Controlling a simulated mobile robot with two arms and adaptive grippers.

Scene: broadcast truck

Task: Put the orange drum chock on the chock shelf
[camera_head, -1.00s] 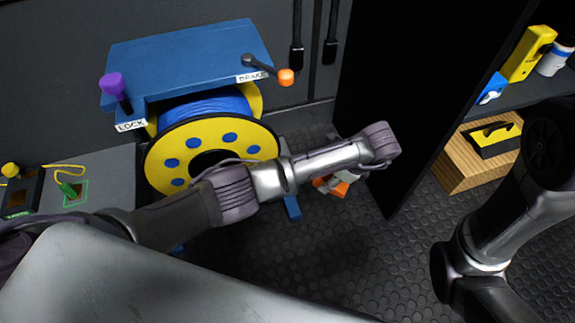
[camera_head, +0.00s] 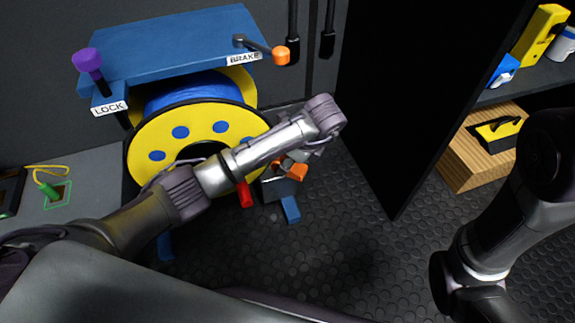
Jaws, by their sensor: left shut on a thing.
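The orange drum chock (camera_head: 297,171) shows partly beyond my left wrist, low in front of the cable drum (camera_head: 150,134). My left gripper (camera_head: 286,175) is shut on it. My forearm and wrist cross in front of the drum and hide much of the fingers, so the exact grip is unclear. A red piece (camera_head: 244,193) shows below the drum's rim. My right arm is at the right edge, and its gripper is outside the picture. A dark shelf (camera_head: 530,88) stands at the right; I cannot tell whether it is the chock shelf.
The drum stand has a blue top (camera_head: 180,45), a purple lock knob (camera_head: 88,61), an orange-tipped brake lever (camera_head: 281,55) and a blue foot (camera_head: 290,209). A black panel (camera_head: 425,100) stands between drum and shelf. A wooden box (camera_head: 462,165) sits below the shelf. The middle floor is clear.

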